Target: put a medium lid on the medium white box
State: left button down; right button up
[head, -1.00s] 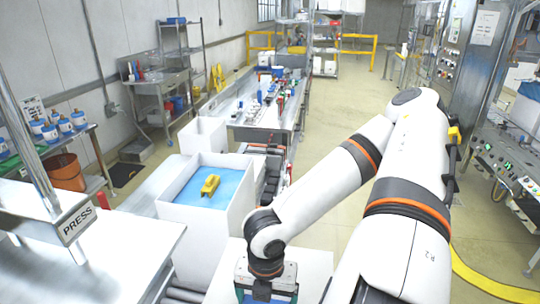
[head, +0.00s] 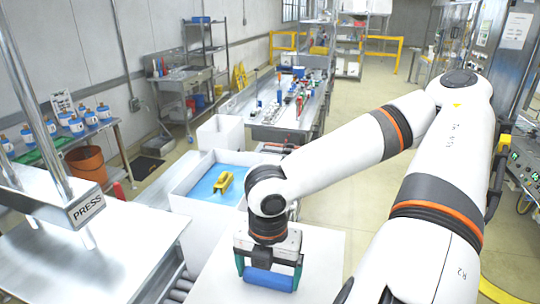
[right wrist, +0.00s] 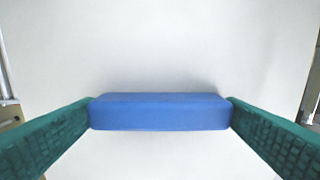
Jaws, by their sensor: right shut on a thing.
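The white box (head: 200,228) stands left of my right gripper in the head view. It is open at the top, with a blue liner (head: 201,188) and a yellow object (head: 223,182) inside. A flat white panel with a blue bar handle (head: 270,279), apparently a lid, is in front of the box, to its right. My right gripper (head: 269,276) is shut on the handle, its green fingers at the bar's two ends. In the right wrist view the blue handle (right wrist: 158,111) lies across between the fingers over the plain white panel (right wrist: 160,50). I cannot tell what is under the panel. My left gripper is not in view.
A steel table (head: 85,262) with a PRESS post stands at the left. Another white container (head: 222,132) is behind the box. A long workbench (head: 290,110) with small items is farther back. Open floor lies right of the workbench.

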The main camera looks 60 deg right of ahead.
aim_at(268, 274)
jog(key=shift+w+r, duration=0.1)
jog(key=shift+r, duration=2.95)
